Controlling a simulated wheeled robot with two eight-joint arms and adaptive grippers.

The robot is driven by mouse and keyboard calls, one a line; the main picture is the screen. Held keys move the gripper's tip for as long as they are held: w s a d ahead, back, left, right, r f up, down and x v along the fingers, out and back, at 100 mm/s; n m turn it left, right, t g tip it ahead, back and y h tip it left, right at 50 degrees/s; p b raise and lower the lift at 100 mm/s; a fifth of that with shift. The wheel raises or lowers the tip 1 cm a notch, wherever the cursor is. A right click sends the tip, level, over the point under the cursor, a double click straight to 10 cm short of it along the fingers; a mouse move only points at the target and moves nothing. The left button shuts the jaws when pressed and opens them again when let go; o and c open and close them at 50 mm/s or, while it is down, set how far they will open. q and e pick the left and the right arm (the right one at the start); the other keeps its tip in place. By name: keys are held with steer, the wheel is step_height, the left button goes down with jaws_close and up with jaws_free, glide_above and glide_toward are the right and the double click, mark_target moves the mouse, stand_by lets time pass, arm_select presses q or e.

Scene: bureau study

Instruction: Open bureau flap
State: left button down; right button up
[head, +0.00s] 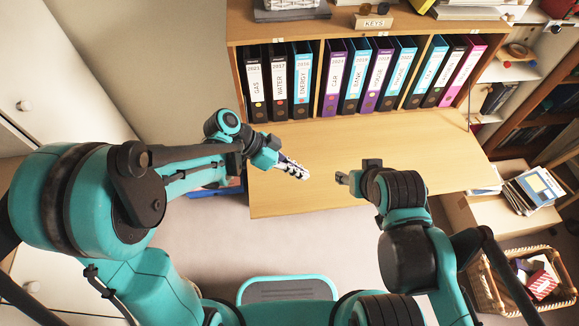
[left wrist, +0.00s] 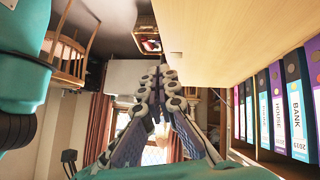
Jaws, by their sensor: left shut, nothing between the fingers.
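The bureau flap (head: 370,150) is a light wood panel. It is folded down and extends out from the bureau (head: 318,28) below a row of ring binders, looking about level. The flap also shows in the left wrist view (left wrist: 220,35) as a wood surface at the upper right. My left gripper (head: 304,175) is shut and empty, over the flap's left part in the head view. Its closed fingers (left wrist: 158,98) show in the left wrist view, apart from the flap. My right gripper (head: 342,178) is near the flap's front edge; its fingers are too small to judge.
Several binders (head: 331,80) stand in the bureau's compartments. A box with books (head: 533,188) and a wicker basket (head: 485,290) stand at the right. White cabinet doors (head: 60,70) are at the left. The flap's top is clear, and carpet (head: 300,240) shows in front of it.

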arm_select(q)
steer(key=s+d+f+b, duration=0.1)
steer(key=d+f+b, duration=0.1)
steer(key=f, duration=0.4)
steer(key=shift+s+d+f+b, duration=0.15)
steer(key=shift+d+f+b, duration=0.2)
steer(key=shift+d, duration=0.15)
